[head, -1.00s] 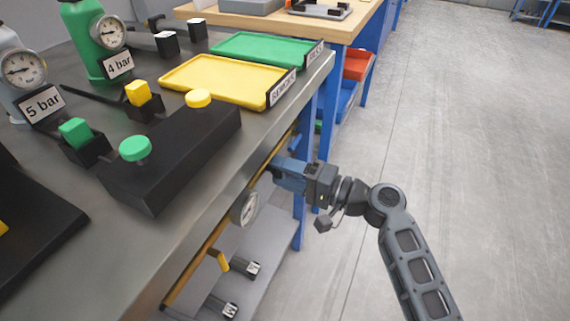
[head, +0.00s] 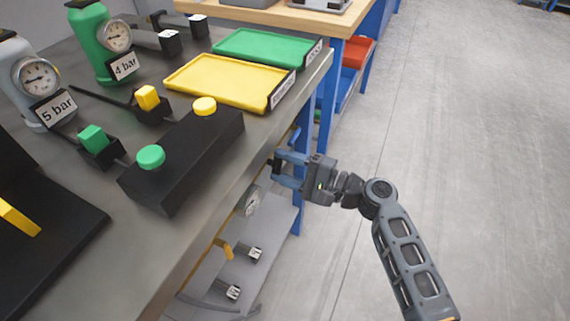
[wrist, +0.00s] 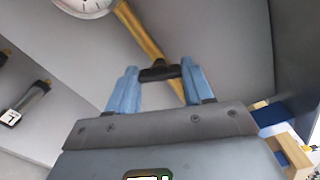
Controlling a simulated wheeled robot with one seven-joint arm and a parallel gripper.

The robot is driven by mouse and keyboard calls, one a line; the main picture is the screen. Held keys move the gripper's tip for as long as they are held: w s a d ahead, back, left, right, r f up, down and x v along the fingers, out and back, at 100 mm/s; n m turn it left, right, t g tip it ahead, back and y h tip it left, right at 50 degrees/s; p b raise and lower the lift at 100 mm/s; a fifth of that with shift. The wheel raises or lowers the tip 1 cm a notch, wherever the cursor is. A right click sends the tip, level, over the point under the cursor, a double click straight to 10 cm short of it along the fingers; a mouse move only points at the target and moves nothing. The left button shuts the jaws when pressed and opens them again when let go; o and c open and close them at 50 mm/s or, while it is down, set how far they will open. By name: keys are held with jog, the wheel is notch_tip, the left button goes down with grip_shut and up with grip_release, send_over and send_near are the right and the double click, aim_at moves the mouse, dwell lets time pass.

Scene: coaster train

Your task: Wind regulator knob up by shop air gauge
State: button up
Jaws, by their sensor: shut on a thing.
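My gripper (head: 284,170) is at the front edge of the grey bench, below its top. In the wrist view its blue fingers (wrist: 159,76) are shut on a small black knob (wrist: 159,72), one finger at each end of it. The knob sits at a yellow pipe (wrist: 145,38) that runs under the bench edge. A round white gauge (wrist: 84,5) sits along the same pipe and is cut off at the top of the wrist view. In the head view the gauge (head: 252,200) is partly hidden by the bench edge. The knob is hidden behind the fingers there.
A yellow lever (head: 224,249) hangs lower on the pipe. On the bench stand a black box with green and yellow buttons (head: 180,160), a yellow tray (head: 225,82), a green tray (head: 265,50) and gauged bottles labelled 5 bar (head: 20,85) and 4 bar (head: 90,45). The floor at right is clear.

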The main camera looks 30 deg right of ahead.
jog(key=o, duration=1)
jog(key=shift+o, duration=0.2)
jog(key=v, duration=0.7)
jog(key=shift+s+d, duration=0.25)
jog(key=shift+s, duration=0.05)
jog(key=shift+f, duration=0.1)
